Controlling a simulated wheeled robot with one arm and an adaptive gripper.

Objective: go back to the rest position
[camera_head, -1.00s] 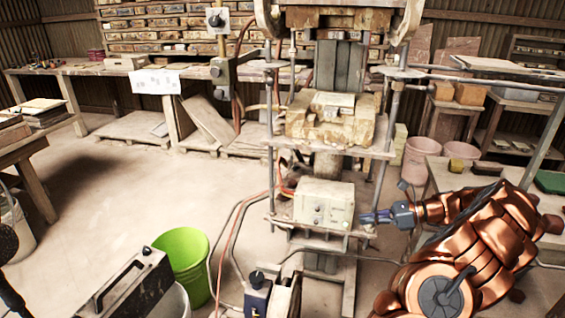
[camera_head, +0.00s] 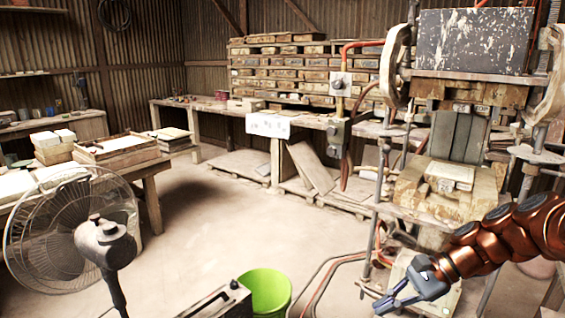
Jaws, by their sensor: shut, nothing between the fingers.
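My gripper (camera_head: 384,303) is in the lower right of the head view, at the end of my copper-coloured arm. Its fingers are shut with nothing between them, and they point down and left. It is in front of the lower part of the tile press (camera_head: 455,185) and overlaps the pale control box (camera_head: 402,268) in the picture. I cannot tell whether it touches the press.
A green bucket (camera_head: 265,290) stands on the floor left of the press. A fan (camera_head: 70,225) is at the front left, before a table with trays (camera_head: 120,150). A long bench (camera_head: 215,104) runs along the back. The floor between is clear.

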